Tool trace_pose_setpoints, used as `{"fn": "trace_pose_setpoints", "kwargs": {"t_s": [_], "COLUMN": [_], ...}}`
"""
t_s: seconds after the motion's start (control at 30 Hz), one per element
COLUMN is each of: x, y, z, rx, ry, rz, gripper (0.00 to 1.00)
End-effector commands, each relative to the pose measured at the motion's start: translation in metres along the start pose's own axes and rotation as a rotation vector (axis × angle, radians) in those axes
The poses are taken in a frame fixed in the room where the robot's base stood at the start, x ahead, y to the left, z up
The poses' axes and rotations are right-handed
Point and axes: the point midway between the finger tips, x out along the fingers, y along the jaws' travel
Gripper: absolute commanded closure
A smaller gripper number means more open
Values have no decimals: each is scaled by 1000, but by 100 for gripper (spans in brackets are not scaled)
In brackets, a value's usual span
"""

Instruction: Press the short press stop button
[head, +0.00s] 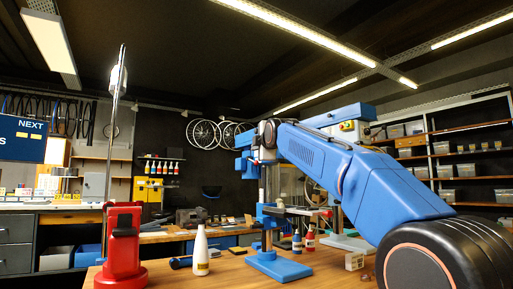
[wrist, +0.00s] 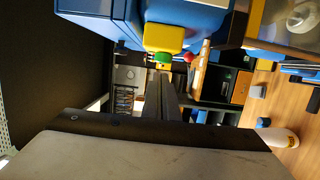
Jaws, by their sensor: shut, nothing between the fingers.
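A yellow button box (wrist: 164,37) on a blue press head shows at the top of the wrist view. It bears a green button (wrist: 163,57) and a red button (wrist: 189,57), with the red one to the right of the green. My gripper (wrist: 161,80) is shut and empty; its dark fingers end just below the green button in the picture. I cannot tell whether they touch anything. In the head view, a yellow button box (head: 347,125) sits on a blue press head behind my arm. The nearer press stands on a blue base (head: 280,265); my arm partly hides it.
A white bottle (head: 200,250) and a red stand (head: 121,250) are on the wooden bench at left. Small bottles (head: 309,238) stand beside the press. The bottle also shows in the wrist view (wrist: 280,137). Bare bench (head: 225,272) lies before the press base.

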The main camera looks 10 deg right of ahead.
Motion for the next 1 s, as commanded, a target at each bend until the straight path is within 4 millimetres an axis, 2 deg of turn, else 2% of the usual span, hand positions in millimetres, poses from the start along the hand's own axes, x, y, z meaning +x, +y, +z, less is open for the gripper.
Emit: {"fn": "trace_pose_setpoints", "kwargs": {"t_s": [0.07, 0.63, 0.8, 1.0], "x": [-3, -88, -100, -104], "y": [2, 4, 3, 3], "z": [-6, -7, -7, -7], "rx": [-1, 0, 1, 1], "ry": [2, 4, 5, 5], "rz": [2, 5, 4, 3], "gripper": [100, 100, 100, 100]}}
